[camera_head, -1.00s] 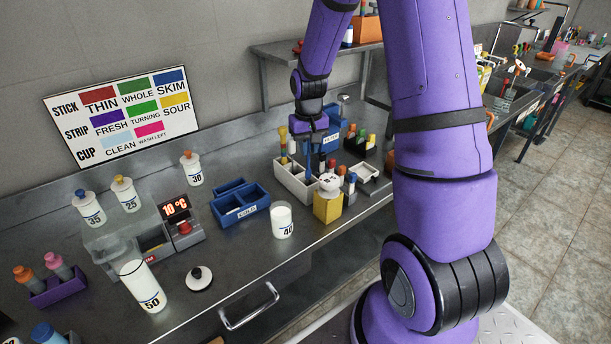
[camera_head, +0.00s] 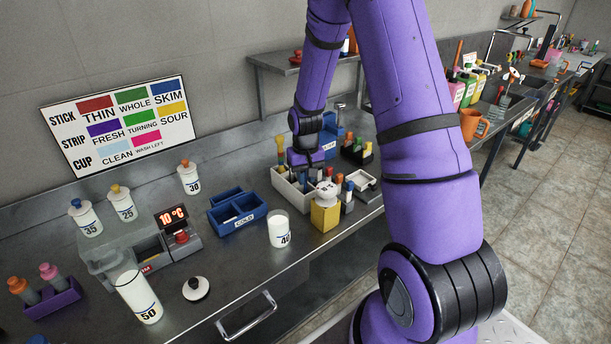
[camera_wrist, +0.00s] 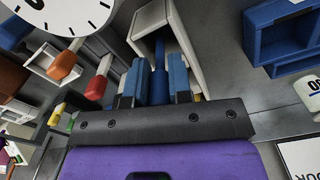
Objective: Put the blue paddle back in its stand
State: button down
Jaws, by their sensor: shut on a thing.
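My gripper (camera_wrist: 156,95) is shut on the blue paddle (camera_wrist: 159,84), a narrow blue piece between its two fingers in the wrist view. The paddle reaches toward a white open-topped holder (camera_wrist: 142,20); I cannot tell how far inside it is. In the head view my gripper (camera_head: 304,168) is low over the white compartmented tray (camera_head: 288,188), and its fingertips and the paddle are hidden there. Which compartment is the paddle's stand is not clear.
A yellow block with a white round top (camera_head: 325,212) stands close in front of the tray. Sticks with coloured caps stand to its right. The blue COLD tray (camera_head: 238,214) and the 40 cup (camera_head: 279,230) are to the left. A shelf (camera_head: 290,62) is behind.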

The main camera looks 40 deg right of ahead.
jog(key=c, duration=1)
grip_release()
jog(key=shift+c, duration=0.2)
notch_tip(320, 180, up, 11)
jog(key=shift+r, duration=0.2)
jog(key=shift+a+r, duration=0.1)
jog(key=shift+r, duration=0.55)
jog(key=s+a+r+n+t, duration=0.1)
jog(key=s+a+r, duration=0.35)
jog(key=r, duration=0.25)
jog(key=s+a+r+t, duration=0.1)
jog(key=s+a+r, duration=0.2)
jog(key=s+r, duration=0.3)
jog(key=s+a+r+n+t, duration=0.1)
jog(key=s+r, duration=0.3)
jog(key=s, duration=0.4)
jog(key=s+a+r+n+t, duration=0.1)
jog(key=s+a+r+t, duration=0.1)
jog(key=s, duration=0.6)
jog(key=shift+a+r, duration=0.9)
jog(key=shift+a, duration=0.3)
